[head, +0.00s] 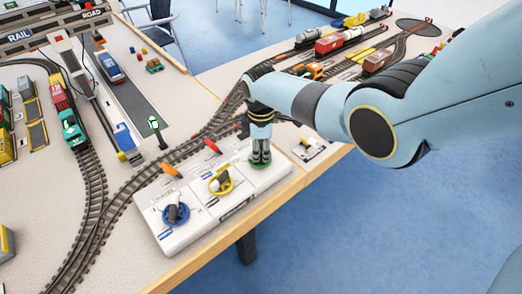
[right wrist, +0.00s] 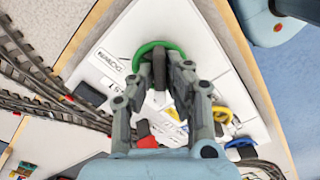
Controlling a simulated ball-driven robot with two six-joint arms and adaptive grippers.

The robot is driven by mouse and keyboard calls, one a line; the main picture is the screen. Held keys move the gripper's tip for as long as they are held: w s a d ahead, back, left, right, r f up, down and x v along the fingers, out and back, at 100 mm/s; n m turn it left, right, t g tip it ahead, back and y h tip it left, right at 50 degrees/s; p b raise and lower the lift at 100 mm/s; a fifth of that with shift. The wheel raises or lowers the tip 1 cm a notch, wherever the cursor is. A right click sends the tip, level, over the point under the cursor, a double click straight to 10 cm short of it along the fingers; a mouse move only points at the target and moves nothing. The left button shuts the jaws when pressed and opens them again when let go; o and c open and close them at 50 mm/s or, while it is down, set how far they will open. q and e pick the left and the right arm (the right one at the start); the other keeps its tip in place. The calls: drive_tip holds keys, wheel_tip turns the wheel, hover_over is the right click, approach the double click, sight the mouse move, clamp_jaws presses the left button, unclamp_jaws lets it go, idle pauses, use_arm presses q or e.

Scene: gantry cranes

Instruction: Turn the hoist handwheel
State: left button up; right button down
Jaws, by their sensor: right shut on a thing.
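A white control panel (head: 240,205) at the front edge of the table carries three handwheels in a row: blue (head: 165,222), yellow (head: 229,187) and green (head: 252,164). I cannot read for certain which label says hoist. My right gripper (head: 260,155) points down onto the green handwheel, the farthest right of the three. In the right wrist view the green rim (right wrist: 146,49) shows beyond the fingers (right wrist: 168,62), which are shut on the wheel's hub or grip. The fingers hide part of the wheel. My left gripper is not in view.
Orange (head: 171,170) and red (head: 212,146) levers stand behind the wheels. A small switch plate (head: 308,148) lies to the right of the panel. Model railway tracks with a train (head: 70,125) run behind. Blue floor lies beyond the front edge.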

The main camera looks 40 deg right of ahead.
sight(261, 152)
drive_tip(key=c, duration=1.4)
unclamp_jaws()
drive_tip(key=shift+o, duration=0.2)
drive_tip(key=shift+r, duration=0.1)
wheel_tip(261, 152, up, 12)
